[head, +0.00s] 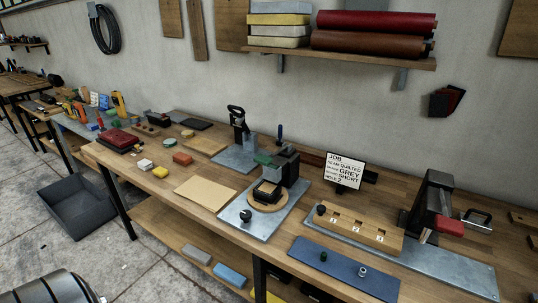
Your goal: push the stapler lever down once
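No thing in view is clearly marked as the stapler. A tall black bench device (432,203) stands at the right on a long grey metal plate, with a red lever-like part (448,226) sticking out low toward the front. Another dark bench machine (284,168) with a green part stands on a grey plate at mid-bench, with a round wooden disc at its front. A third black upright device (237,122) stands farther back. I cannot tell which of them is the stapler. Neither of my grippers is in view.
A wooden block (360,232) numbered 1, 2, 3 and a blue mat (343,268) with two small pieces lie in front of the right device. A job card (344,171) reads quilted, grey, short, 2. A shelf (340,58) with rolls hangs above the workbench.

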